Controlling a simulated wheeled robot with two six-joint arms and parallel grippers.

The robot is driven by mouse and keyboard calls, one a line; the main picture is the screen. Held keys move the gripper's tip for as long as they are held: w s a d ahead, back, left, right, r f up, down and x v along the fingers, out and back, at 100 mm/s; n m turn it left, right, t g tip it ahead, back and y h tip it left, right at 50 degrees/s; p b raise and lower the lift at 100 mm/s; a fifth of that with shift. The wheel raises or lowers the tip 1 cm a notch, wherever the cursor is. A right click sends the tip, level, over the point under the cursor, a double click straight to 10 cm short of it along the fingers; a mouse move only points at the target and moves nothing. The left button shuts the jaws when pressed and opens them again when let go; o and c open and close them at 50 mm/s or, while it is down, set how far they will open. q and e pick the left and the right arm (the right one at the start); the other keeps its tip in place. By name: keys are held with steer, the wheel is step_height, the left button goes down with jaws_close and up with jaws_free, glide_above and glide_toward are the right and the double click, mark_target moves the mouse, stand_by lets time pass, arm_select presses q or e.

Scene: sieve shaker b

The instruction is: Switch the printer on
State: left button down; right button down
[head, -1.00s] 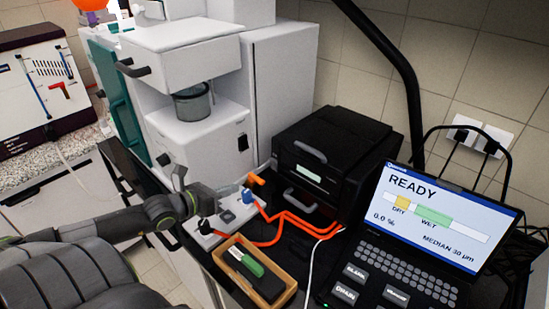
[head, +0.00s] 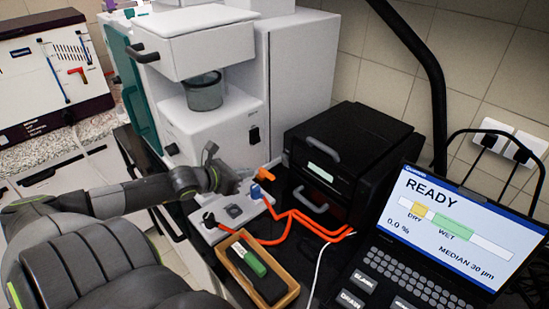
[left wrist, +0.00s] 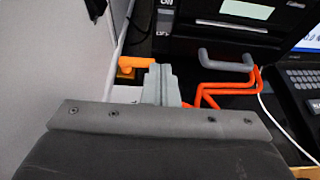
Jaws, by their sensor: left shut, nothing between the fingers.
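The printer (head: 345,160) is a black box with grey handles and a small pale label on its front, right of centre in the head view. In the left wrist view the printer's front (left wrist: 205,40) fills the top, with a rocker switch (left wrist: 165,18) marked ON and OFF at its left side. My left gripper (head: 232,180) is over the back of the white power strip (head: 222,228), left of the printer and apart from it. Its fingers (left wrist: 160,82) are together and empty, below the switch in the wrist view. My right gripper is not in view.
Blue (head: 256,191) and black (head: 209,218) plugs sit in the strip. A wooden tray (head: 285,300) is in front. A laptop reading READY (head: 455,215) stands right; a white machine (head: 215,135) stands left.

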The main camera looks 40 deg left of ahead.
arm_select(q)
steer(key=b, duration=0.4)
glide_toward(284, 159)
step_height(284, 159, down, 3)
steer(key=w+p, duration=0.1)
steer(key=w, duration=0.3)
steer(key=shift+w+r, duration=0.1)
steer(key=shift+r, duration=0.05)
steer(key=shift+w+d+r, duration=0.1)
steer(key=shift+w+r, duration=0.05)
steer(key=shift+w, duration=0.5)
